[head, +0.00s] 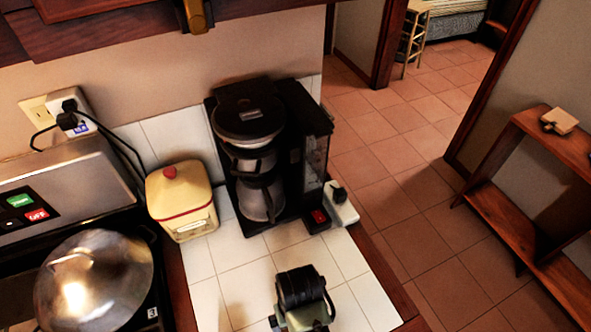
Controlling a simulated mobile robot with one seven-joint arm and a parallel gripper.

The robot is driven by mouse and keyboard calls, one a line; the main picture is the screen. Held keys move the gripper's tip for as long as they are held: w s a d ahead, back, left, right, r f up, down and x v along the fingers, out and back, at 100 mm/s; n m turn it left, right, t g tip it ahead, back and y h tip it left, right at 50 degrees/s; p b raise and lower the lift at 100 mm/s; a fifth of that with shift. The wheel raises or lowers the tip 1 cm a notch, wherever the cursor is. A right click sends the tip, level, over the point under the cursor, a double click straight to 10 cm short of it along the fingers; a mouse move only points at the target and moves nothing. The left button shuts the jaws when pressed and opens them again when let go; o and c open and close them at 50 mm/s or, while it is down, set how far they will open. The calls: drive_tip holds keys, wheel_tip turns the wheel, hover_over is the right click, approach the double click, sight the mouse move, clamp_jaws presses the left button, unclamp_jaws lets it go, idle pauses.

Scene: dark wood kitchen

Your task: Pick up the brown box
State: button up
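A small light-brown box (562,120) lies on the top board of the wooden shelf (567,147) at the right of the head view. Its top is pale tan, and a small dark patch shows at its left side. It is small in the picture, so finer detail cannot be made out.
The tiled floor (415,210) between counter and shelf is clear. A stool (413,40) stands beyond the doorway.

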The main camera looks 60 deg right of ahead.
drive_tip(key=shift+w+a+f+p, duration=0.15)
drive_tip(key=shift+f+p, duration=0.15)
drive_tip(key=shift+f, duration=1.05)
drive_tip(key=shift+w+d+f+p, duration=0.1)
drive_tip(key=shift+f+p, duration=0.15)
drive_tip(key=shift+f, duration=1.1)
drive_tip(key=shift+c, duration=0.2)
drive_tip(key=c, duration=1.2)
